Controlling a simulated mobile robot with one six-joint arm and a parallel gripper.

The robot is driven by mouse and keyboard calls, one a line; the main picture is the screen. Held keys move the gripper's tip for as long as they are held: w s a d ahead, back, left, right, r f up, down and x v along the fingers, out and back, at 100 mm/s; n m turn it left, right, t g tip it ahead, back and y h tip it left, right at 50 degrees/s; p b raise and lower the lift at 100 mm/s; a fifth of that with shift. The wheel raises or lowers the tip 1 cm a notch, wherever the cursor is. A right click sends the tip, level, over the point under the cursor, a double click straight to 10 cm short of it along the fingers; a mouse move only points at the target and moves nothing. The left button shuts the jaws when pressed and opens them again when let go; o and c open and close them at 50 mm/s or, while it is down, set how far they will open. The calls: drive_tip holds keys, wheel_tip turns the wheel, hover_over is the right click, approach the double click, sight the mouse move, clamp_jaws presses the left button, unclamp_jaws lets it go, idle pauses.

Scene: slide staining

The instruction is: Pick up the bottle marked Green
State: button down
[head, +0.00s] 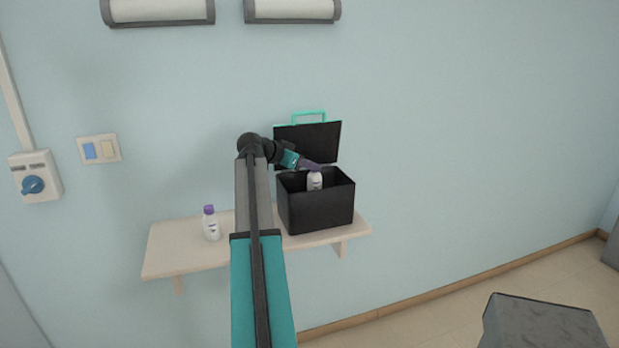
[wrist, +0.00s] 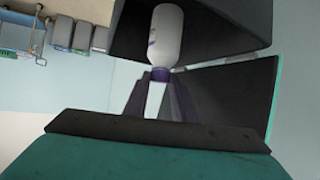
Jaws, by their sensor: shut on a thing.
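My gripper (head: 311,168) is shut on the cap of a white bottle (head: 314,182), at the opening of a black box (head: 320,212) on a wall shelf. In the wrist view this bottle (wrist: 166,36) has its purple cap (wrist: 160,74) between my two fingers. I cannot tell how deep its base sits in the box. A second white bottle with a purple cap (head: 211,225) stands upright on the left part of the shelf. The labels are too small to read, so I cannot tell which bottle is marked Green.
The box's lid (head: 308,144) stands open behind the opening, with a green handle on top. The pale shelf (head: 172,262) is bare around the second bottle. A grey block-shaped object (head: 540,325) stands at the lower right.

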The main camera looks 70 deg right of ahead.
drive_tip(key=shift+r, duration=0.9)
